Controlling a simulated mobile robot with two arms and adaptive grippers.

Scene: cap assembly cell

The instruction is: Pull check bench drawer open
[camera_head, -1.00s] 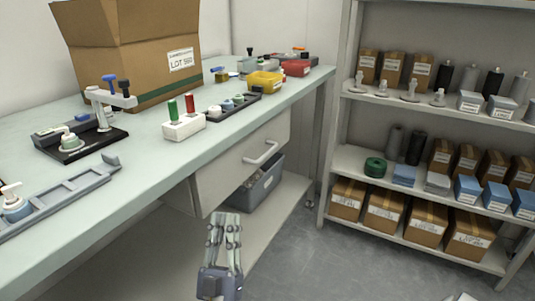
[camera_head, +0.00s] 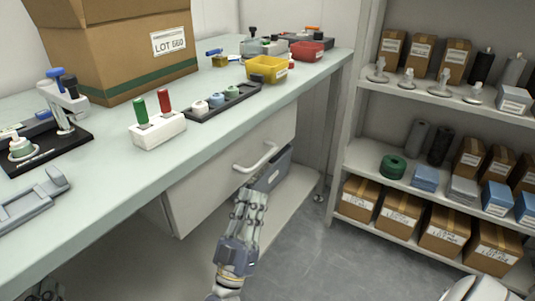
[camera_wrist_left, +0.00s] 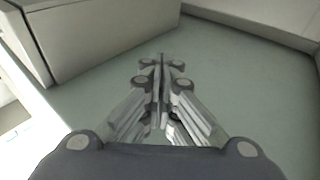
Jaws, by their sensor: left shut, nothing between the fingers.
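The drawer (camera_head: 215,175) under the bench top has a pale grey front and looks shut. My left gripper (camera_head: 46,290) shows only in part at the bottom left of the head view, low beside the bench. In the left wrist view its fingers (camera_wrist_left: 161,62) are together and empty, in front of a plain pale surface.
A grey bin (camera_head: 270,172) stands on the lower shelf behind my right gripper. The bench top (camera_head: 110,190) carries a carton (camera_head: 125,65), a switch block (camera_head: 157,130) and trays. A stocked rack (camera_head: 350,160) stands at the right, with clear floor (camera_head: 320,250) before it.

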